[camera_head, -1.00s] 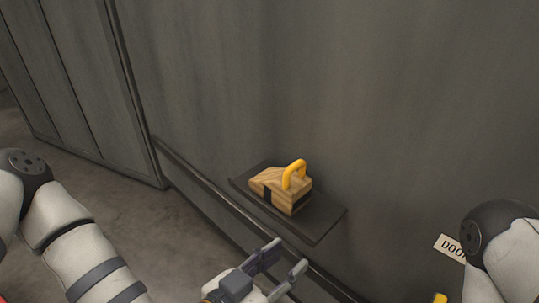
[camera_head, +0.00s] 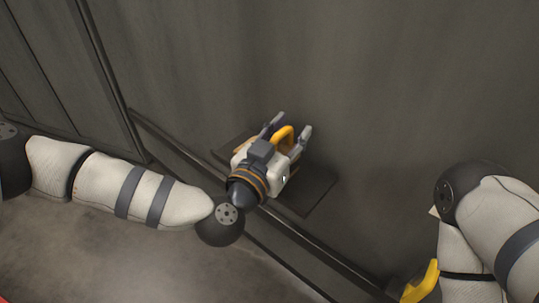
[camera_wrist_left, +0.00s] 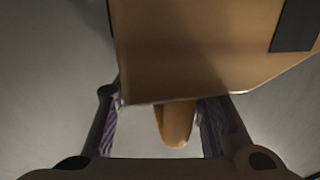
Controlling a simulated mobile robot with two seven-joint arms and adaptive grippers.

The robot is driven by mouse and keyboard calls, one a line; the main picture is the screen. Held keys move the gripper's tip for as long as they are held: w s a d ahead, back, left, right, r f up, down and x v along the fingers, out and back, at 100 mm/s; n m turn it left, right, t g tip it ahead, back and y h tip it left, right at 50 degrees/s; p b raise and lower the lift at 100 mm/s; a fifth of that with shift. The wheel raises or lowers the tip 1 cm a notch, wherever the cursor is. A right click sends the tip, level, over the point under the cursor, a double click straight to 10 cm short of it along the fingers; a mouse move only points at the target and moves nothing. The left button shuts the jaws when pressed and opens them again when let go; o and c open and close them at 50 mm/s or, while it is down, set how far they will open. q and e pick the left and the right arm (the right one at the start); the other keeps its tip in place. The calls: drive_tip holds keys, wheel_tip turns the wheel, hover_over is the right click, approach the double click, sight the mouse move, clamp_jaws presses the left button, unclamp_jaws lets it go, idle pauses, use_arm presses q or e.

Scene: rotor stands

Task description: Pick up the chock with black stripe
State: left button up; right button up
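The wooden chock fills the upper part of the left wrist view (camera_wrist_left: 190,50), with its black stripe (camera_wrist_left: 296,25) at the upper right. In the head view its body is hidden behind my left gripper (camera_head: 289,127); its yellow handle (camera_head: 284,138) shows between the fingers. In the left wrist view the handle (camera_wrist_left: 174,124) lies between the two fingers, with a gap on each side, so the gripper is open and not clamped on it. My right gripper is out of view; only the right arm shows.
The chock's dark shelf (camera_head: 308,195) juts from a grey metal wall (camera_head: 400,80). A rail (camera_head: 290,233) runs along the wall below it. A yellow object (camera_head: 421,284), only partly visible, is at the lower right beside my right arm. Floor (camera_head: 110,250) is clear at lower left.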

use_arm(q)
clamp_jaws()
